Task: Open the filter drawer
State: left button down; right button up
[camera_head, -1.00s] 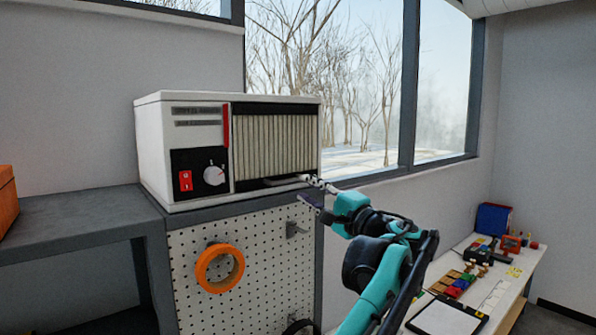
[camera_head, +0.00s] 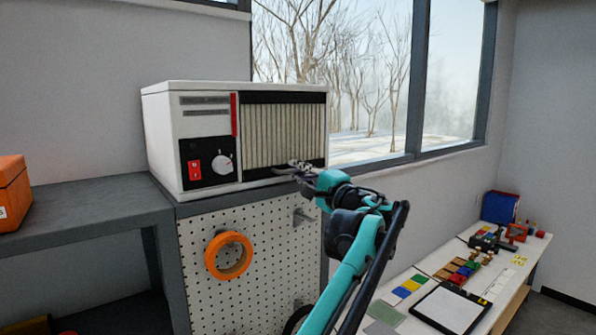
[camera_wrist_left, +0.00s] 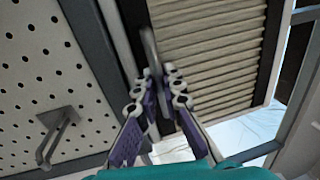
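The filter drawer (camera_head: 284,135) is the ribbed beige panel in the front of a white box-shaped machine (camera_head: 170,150). Its front looks flush with the machine. My left gripper (camera_head: 291,169) is at this handle, at the drawer's lower right. In the left wrist view its fingertips (camera_wrist_left: 159,73) are close together on either side of the bar, and look shut on it. The contact itself is partly hidden. My right gripper is not in view.
The machine stands on a grey bench (camera_head: 90,205). Below it is a pegboard (camera_head: 260,265) with an orange ring (camera_head: 228,255) and a hook (camera_head: 303,216). An orange box (camera_head: 12,193) is at the left. A white table (camera_head: 510,285) with small items is at the right.

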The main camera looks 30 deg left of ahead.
pick_arm(q)
jog(key=v, duration=0.3)
jog(key=r+v, duration=0.1)
jog(key=v, duration=0.1)
jog(key=shift+s+d+f, duration=0.1)
jog(key=shift+s+d, duration=0.05)
jog(key=shift+d, duration=0.25)
jog(key=c, duration=1.6)
grip_release()
jog(key=v, duration=1.2)
jog(key=shift+f, duration=0.1)
jog(key=shift+f, duration=0.1)
